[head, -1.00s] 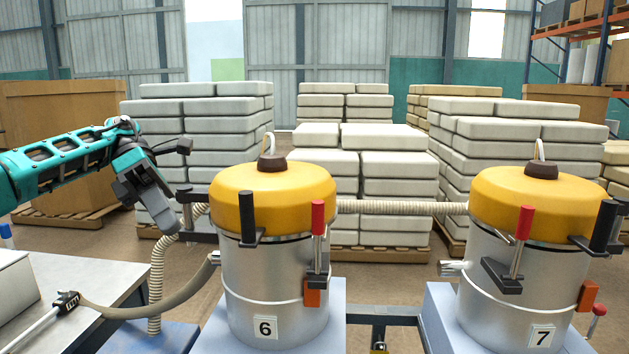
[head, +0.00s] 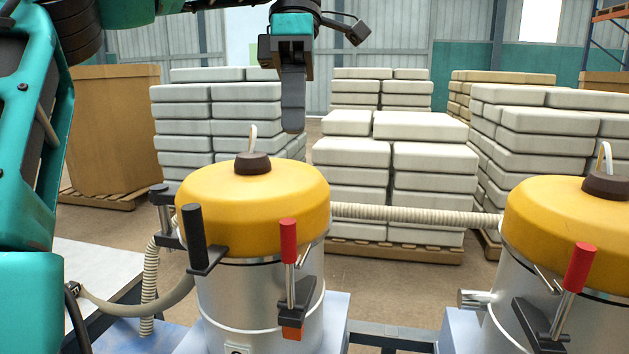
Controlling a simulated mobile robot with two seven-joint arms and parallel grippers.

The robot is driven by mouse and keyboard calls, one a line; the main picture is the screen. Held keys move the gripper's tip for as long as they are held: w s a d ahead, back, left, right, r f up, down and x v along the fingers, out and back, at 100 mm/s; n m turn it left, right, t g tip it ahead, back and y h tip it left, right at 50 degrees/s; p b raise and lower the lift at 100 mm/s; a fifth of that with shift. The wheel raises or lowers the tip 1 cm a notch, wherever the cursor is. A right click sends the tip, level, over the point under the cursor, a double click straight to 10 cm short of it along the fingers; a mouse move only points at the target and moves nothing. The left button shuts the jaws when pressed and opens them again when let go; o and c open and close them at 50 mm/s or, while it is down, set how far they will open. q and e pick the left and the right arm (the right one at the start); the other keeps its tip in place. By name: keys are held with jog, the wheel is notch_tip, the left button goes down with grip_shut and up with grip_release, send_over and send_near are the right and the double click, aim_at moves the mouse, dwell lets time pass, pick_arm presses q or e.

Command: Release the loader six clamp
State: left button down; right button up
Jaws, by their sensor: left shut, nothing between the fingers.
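Loader six (head: 250,205) is a silver drum with a yellow lid, left of centre in the head view; its number plate is mostly cut off at the bottom edge. On its front right is a clamp with an upright red handle (head: 289,242). On its front left is a clamp with an upright black handle (head: 194,225). A further dark clamp (head: 164,215) shows at its left side. My left gripper (head: 293,128) points down with its fingers together, empty. It appears above the lid's right part, apart from loader and clamps. My right gripper is out of view.
A second yellow-lidded loader (head: 572,225) with a red-handled clamp stands at the right. A ribbed hose (head: 415,214) runs between the loaders. A grey hose (head: 140,309) joins loader six at the left. White stacked sacks (head: 432,170) stand behind.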

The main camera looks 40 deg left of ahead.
aim_at(287, 190)
pick_arm(q)
jog(key=shift+s+d+f, duration=0.1)
jog(key=shift+s+f, duration=0.35)
jog(key=shift+f, duration=0.05)
jog(key=x, duration=0.8)
jog(key=shift+s+d+f, duration=0.1)
jog(key=shift+f, duration=0.3)
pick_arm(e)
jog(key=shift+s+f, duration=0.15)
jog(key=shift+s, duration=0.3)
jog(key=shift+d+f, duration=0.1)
